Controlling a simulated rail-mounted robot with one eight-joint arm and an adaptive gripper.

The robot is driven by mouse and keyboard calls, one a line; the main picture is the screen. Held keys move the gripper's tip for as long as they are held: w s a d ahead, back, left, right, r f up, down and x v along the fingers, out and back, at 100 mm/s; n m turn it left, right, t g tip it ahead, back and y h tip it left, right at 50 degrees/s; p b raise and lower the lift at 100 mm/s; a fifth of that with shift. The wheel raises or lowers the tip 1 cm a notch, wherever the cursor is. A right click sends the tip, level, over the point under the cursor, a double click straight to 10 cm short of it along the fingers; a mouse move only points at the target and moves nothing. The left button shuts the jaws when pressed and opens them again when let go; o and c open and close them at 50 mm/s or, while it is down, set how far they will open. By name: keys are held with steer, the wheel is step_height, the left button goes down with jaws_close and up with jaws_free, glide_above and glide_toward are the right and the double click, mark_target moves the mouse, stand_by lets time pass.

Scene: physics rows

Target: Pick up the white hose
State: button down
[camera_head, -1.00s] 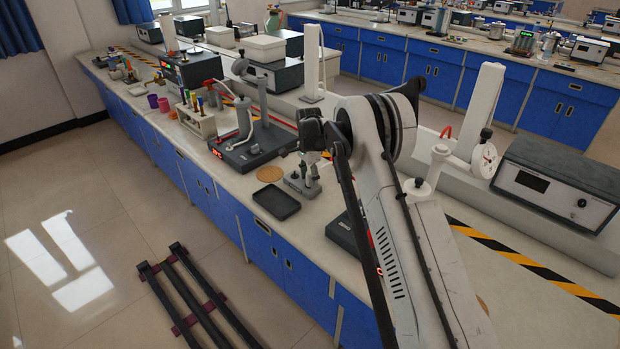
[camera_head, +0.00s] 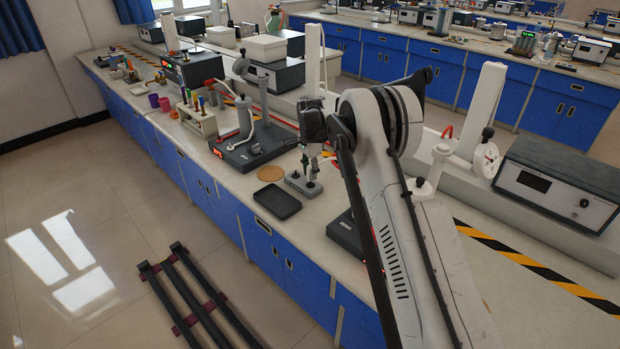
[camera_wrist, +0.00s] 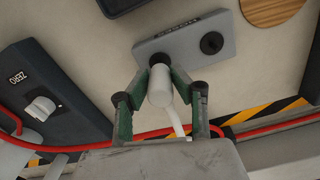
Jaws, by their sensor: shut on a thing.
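The white hose (camera_wrist: 160,92) is a pale cylinder with a thin white tail, seen between the green fingers in the wrist view. My gripper (camera_wrist: 164,72) is shut on it. Beyond the hose lies a small grey stand (camera_wrist: 200,48) with a dark round spot at its right side; I cannot tell whether the hose is clear of it. In the head view, my gripper (camera_head: 308,160) points down just above the stand (camera_head: 297,186), and the hose is too small and covered to make out clearly.
A black tray (camera_head: 277,204) and a round wooden disc (camera_head: 271,173) lie close to the stand. A grey stirrer-like device (camera_head: 250,150) stands to the left. A red cable (camera_wrist: 85,147) crosses the wrist view. A dark scale (camera_wrist: 45,100) sits at its left.

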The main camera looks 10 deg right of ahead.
steer(key=shift+r, duration=0.95)
steer(key=s+a+r, duration=0.7)
steer(key=a+r, duration=0.2)
steer(key=r, duration=0.2)
steer(key=shift+a, duration=0.15)
stand_by(0.3)
